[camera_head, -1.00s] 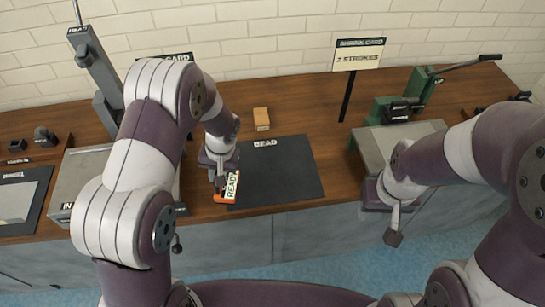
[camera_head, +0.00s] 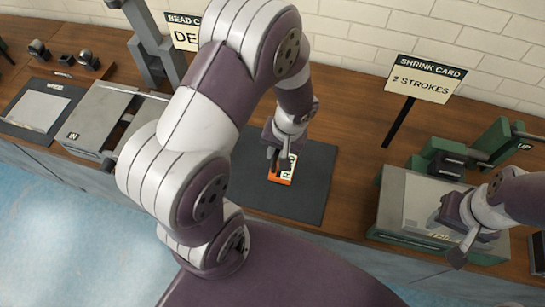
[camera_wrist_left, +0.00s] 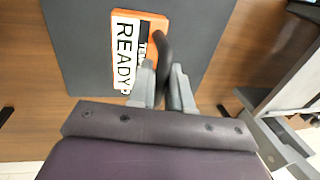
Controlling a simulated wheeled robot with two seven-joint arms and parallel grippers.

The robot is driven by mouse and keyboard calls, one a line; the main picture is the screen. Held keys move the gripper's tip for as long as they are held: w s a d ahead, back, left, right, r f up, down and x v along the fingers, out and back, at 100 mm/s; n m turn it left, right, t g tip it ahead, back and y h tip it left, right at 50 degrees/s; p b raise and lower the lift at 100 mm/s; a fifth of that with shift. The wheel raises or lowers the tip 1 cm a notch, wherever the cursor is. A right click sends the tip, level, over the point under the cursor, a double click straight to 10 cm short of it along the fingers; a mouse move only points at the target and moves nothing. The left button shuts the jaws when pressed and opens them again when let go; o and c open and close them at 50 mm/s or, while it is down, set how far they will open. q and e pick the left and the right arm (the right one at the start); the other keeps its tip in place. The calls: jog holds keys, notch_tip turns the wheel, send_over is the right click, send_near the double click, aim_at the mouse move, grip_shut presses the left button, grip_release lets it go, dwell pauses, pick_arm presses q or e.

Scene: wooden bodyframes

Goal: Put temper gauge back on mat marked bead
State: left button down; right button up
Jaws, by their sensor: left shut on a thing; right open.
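The temper gauge (camera_head: 283,170) is an orange block with a white label reading READY, partly hidden by my left gripper in the head view. It is over the dark mat marked BEAD (camera_head: 310,200); whether it touches the mat I cannot tell. My left gripper (camera_head: 280,158) is shut on the gauge's dark handle. In the left wrist view the gauge (camera_wrist_left: 126,52) shows beside the fingers (camera_wrist_left: 160,95), with the mat (camera_wrist_left: 80,50) around it. The mat's label is hidden by my arm. My right gripper (camera_head: 462,232) is open, by the green machine at the right.
A SHRINK CARD sign (camera_head: 424,80) reading 2 STROKES stands behind the mat. A green-framed machine (camera_head: 418,205) is at the right. A grey machine (camera_head: 105,120) marked IN and a dark mat with a pale sheet (camera_head: 38,110) are at the left.

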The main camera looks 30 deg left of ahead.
pick_arm(q)
jog(key=f, duration=0.1)
jog(key=a+f, duration=0.1)
jog(key=f, duration=0.2)
jog(key=shift+s+a+f, duration=0.25)
jog(key=shift+s+a, duration=0.1)
jog(key=shift+a, duration=0.05)
jog(key=shift+w+f, duration=0.2)
jog(key=shift+f, duration=0.05)
jog(key=shift+s+f+b, duration=0.1)
jog(key=shift+f+b, duration=0.1)
jog(key=shift+b, duration=0.15)
jog(key=c, duration=1.1)
grip_release()
jog(key=shift+r, duration=0.1)
jog(key=shift+o, duration=0.2)
jog(key=shift+r+p, duration=0.3)
jog(key=shift+p, duration=0.15)
jog(key=r, duration=0.3)
jog(key=d+r, duration=0.1)
jog(key=r, duration=0.3)
jog(key=d+r, duration=0.1)
jog(key=r, duration=0.3)
jog(key=shift+w+d+r, duration=0.2)
jog(key=shift+r, duration=0.05)
jog(key=s+d+r+m+t+h, duration=0.2)
jog(key=s+r+m, duration=0.1)
jog(key=s+r, duration=0.1)
jog(key=shift+s+r, duration=0.2)
jog(key=shift+r, duration=0.05)
